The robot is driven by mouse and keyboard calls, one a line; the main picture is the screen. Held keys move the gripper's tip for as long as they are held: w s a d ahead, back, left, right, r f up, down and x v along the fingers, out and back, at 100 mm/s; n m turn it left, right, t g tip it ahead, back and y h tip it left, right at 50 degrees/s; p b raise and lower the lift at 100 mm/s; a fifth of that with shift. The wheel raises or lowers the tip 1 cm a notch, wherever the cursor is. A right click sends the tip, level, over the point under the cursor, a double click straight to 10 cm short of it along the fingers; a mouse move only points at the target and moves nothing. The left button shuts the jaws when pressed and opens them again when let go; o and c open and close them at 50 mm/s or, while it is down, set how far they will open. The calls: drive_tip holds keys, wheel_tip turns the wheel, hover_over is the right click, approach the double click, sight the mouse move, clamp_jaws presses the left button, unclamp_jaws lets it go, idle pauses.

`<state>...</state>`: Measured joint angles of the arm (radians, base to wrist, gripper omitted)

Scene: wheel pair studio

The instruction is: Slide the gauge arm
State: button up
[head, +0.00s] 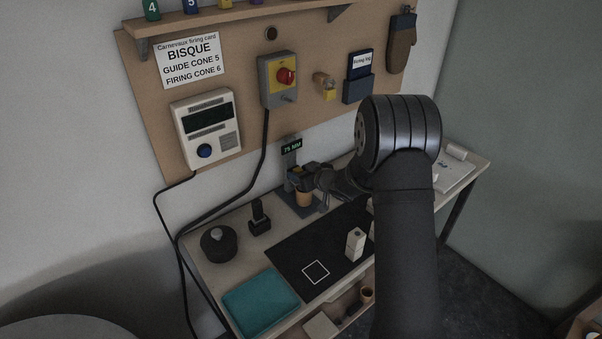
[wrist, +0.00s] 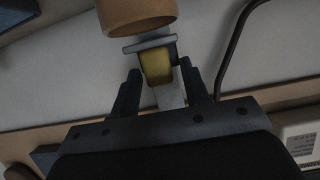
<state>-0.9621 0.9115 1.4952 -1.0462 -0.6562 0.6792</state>
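The gauge (head: 290,160) stands at the back of the bench, with a small lit display that seems to read 76 MM. A tan cup (head: 304,199) stands at its base; it also shows at the top of the wrist view (wrist: 137,12). My gripper (head: 304,178) is at the gauge, just above the cup. In the wrist view the yellow grip of the gauge arm (wrist: 157,66) lies between my two fingers (wrist: 160,78), with a grey plate beside the cup. The fingers are close to its sides; whether they press on it is unclear.
A black cable (head: 262,160) hangs from the switch box (head: 279,80).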

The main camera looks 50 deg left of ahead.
clamp_jaws()
drive_tip(key=shift+r, duration=1.15)
drive_tip(key=shift+o, duration=1.1)
unclamp_jaws()
drive_tip(key=v, duration=1.7)
drive_tip(key=shift+d, duration=0.25)
drive_tip(key=shift+a, duration=0.1)
